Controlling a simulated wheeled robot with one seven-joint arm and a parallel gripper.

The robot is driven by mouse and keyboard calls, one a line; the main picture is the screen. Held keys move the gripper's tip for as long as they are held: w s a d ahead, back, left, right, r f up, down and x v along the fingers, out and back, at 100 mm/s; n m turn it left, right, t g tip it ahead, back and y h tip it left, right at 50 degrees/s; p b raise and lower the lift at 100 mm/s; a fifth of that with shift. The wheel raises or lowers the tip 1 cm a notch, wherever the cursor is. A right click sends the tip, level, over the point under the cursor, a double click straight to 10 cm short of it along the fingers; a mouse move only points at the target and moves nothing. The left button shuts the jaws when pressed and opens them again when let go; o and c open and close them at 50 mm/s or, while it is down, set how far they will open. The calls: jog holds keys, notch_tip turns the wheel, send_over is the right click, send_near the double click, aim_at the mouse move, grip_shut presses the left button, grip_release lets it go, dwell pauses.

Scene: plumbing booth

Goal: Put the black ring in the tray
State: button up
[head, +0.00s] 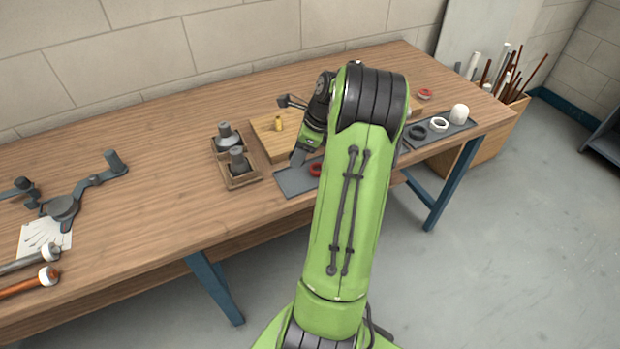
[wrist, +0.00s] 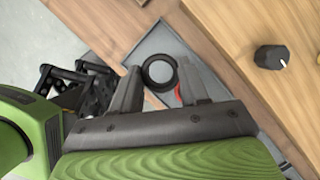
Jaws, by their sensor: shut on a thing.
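My gripper (wrist: 160,80) is shut on a black ring (wrist: 160,72), which sits between the two fingertips in the wrist view. Behind the ring lies the grey tray (wrist: 160,38) with a thin raised rim. A red ring (wrist: 178,95) shows partly on the tray behind the right finger. In the head view my gripper (head: 298,162) points down at the left part of the tray (head: 288,184), and the red ring (head: 315,170) is beside my arm. The held ring cannot be made out there. How high it is above the tray is unclear.
A wooden board (head: 267,145) with a brass fitting (head: 278,124) lies behind the tray. Wooden boxes (head: 240,182) with dark-capped items stand left. Another grey mat (head: 462,129) at right holds a dark ring (head: 417,132), a white ring (head: 438,124) and a white cap (head: 459,114).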

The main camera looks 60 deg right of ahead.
aim_at(296, 178)
notch_tip(296, 178, down, 7)
jog(key=shift+r+b, duration=0.1)
jog(key=shift+b, duration=0.9)
jog(key=shift+s, duration=0.1)
jog(key=o, duration=1)
